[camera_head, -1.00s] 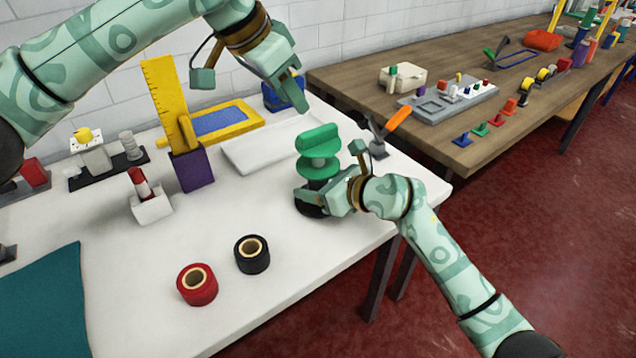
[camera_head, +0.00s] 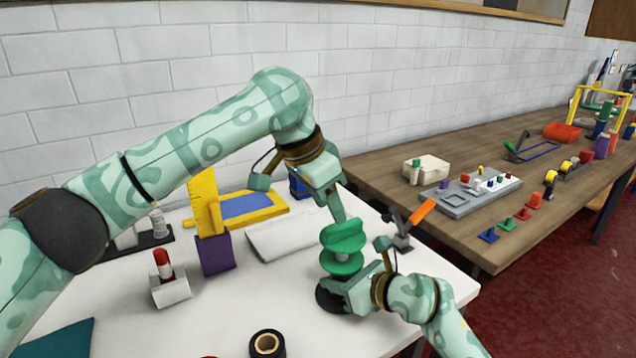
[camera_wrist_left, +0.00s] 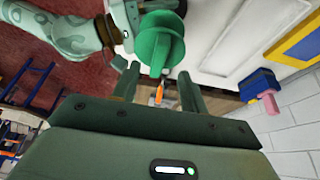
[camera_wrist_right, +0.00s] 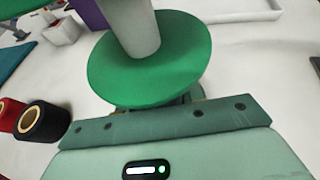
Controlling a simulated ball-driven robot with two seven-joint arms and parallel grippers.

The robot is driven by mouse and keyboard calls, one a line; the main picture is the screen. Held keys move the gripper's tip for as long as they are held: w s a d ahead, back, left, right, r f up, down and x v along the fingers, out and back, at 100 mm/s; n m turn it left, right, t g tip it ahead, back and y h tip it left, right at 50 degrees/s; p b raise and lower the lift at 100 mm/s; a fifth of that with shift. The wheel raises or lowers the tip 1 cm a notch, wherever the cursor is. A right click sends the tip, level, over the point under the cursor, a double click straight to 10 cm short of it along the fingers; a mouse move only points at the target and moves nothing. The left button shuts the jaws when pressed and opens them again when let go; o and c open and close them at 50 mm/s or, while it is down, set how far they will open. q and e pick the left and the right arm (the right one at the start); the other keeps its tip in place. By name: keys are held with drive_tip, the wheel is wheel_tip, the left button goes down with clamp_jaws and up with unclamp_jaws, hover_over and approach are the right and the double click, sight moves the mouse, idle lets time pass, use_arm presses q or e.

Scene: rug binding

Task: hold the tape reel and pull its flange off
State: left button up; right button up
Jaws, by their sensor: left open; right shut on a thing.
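The tape reel has a green upper flange (camera_head: 343,236), a grey hub (camera_wrist_right: 132,25) and a green lower flange (camera_head: 342,263). It stands upright over a round black base (camera_head: 328,297) near the table's front right edge. My left gripper (camera_head: 337,208) is open, pointing down just above the upper flange. In the left wrist view the green flange (camera_wrist_left: 160,42) lies just beyond the open fingers. My right gripper (camera_head: 345,290) is shut on the reel low down, below the lower flange. In the right wrist view the lower flange (camera_wrist_right: 150,75) hides its fingertips.
A lever with an orange handle (camera_head: 422,211) stands close to the right of the reel. A white tray (camera_head: 290,237) lies behind it. A purple block with a yellow upright (camera_head: 214,256) is left.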

sight(336, 226)
use_arm(q)
drive_tip(key=x, duration=0.5)
drive_tip(key=shift+d+f, duration=0.1)
drive_tip(key=shift+f, duration=0.1)
clamp_jaws()
drive_tip(key=shift+r, duration=0.15)
drive_tip(key=shift+r, duration=4.15)
